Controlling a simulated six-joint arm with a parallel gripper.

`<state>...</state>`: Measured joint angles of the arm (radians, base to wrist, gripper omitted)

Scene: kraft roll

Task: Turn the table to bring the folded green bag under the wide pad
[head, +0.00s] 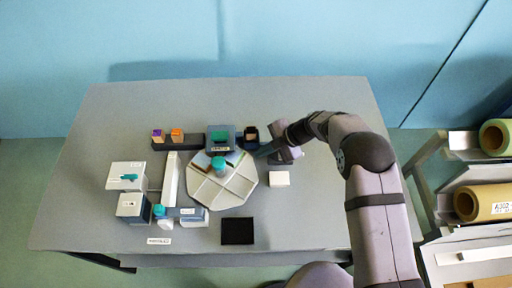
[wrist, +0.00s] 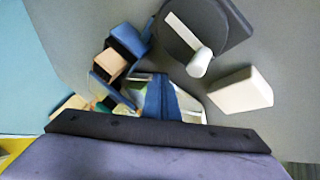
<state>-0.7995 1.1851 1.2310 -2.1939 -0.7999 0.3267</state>
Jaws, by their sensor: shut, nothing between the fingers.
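The pale round table (head: 232,192) is split into compartments by raised ribs, with a teal knob (head: 219,163) near its far side. A dark blue station (head: 209,141) with a green face stands over its far edge; I cannot tell which pad it carries. Flat brown and greenish pieces lie in the far compartments, partly hidden under the station. I cannot make out the folded green bag for certain. My gripper (head: 264,151) is shut and empty, low at the table's far right edge. I cannot tell whether it touches the rim. The wrist view shows part of the pale table (wrist: 192,112) close up.
A white block (head: 279,179) lies right of the round table; it shows in the wrist view (wrist: 240,90). A black square (head: 238,231) lies in front. White boxes (head: 126,176) and a pale bar (head: 170,180) crowd the left. The right front worktop is clear.

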